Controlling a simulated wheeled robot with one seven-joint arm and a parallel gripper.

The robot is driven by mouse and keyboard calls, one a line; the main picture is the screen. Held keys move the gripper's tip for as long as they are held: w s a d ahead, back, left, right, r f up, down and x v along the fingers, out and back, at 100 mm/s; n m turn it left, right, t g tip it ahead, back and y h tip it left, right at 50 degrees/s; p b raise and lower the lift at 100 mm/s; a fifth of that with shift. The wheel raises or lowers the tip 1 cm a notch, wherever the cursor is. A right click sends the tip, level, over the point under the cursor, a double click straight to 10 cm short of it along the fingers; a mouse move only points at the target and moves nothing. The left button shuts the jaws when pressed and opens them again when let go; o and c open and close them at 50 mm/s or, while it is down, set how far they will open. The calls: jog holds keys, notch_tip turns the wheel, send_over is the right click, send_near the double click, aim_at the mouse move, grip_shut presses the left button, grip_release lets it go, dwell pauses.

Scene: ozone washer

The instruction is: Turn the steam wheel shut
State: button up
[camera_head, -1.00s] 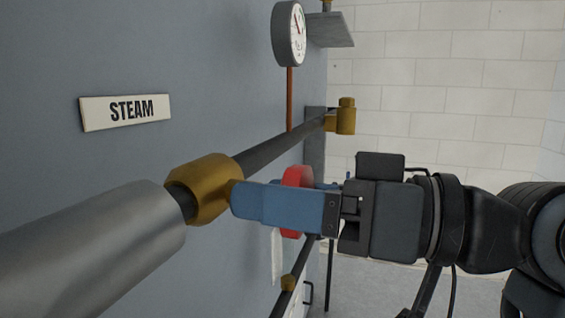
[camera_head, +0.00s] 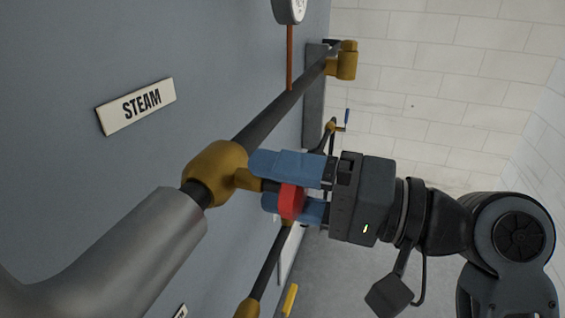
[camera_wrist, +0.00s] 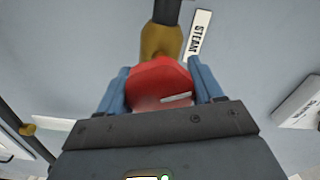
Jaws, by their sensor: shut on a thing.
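The red steam wheel (camera_head: 290,201) sits on the end of a short stem on a brass valve body (camera_head: 214,172), on a dark pipe beside the STEAM label (camera_head: 136,106). My gripper (camera_head: 291,187) has its blue fingers on either side of the wheel and is shut on it. In the wrist view the red wheel (camera_wrist: 160,83) fills the space between the two blue fingers, with the brass body (camera_wrist: 161,42) and the STEAM label (camera_wrist: 199,35) beyond it. A pale mark shows on the wheel's face. Part of the wheel is hidden by the fingers.
A thick grey pipe sleeve (camera_head: 150,245) runs to the lower left of the valve. A second dark pipe with a brass fitting (camera_head: 247,307) lies below. A gauge (camera_head: 290,8) is at the top.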

aim_at(305, 192)
jog(key=m, duration=0.5)
jog(key=shift+m, duration=0.3)
dwell(0.4)
jog(key=o, duration=1)
jog(key=shift+o, duration=0.2)
jog(key=shift+d, duration=0.1)
jog(key=b+v, duration=0.1)
jog(key=v, duration=0.6)
jog(key=shift+s+d+b, duration=0.1)
jog(key=shift+d+b, duration=0.2)
